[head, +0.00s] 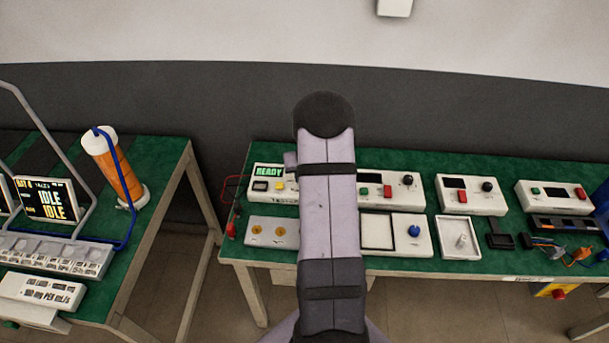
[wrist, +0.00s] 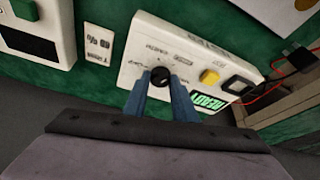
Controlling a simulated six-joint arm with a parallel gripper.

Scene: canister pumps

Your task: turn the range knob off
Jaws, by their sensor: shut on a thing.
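The black range knob (wrist: 160,77) sits on the front face of a white tester box (wrist: 205,45) in the wrist view. Printed position labels lie around it, too blurred to read surely. My gripper (wrist: 160,82) has its two blue fingers on either side of the knob, shut on it. Which label the knob points to, I cannot tell. The same box (head: 259,195) shows in the head view with a lit green READY display (head: 268,171). My arm hides the knob and the gripper there.
A yellow button (wrist: 209,76) and a dark switch (wrist: 238,87) sit near the knob. Red leads (wrist: 285,70) run off the box's side. Other white instrument boxes (head: 472,195) stand along the green bench. A second bench (head: 160,190) stands at the left, across a floor gap.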

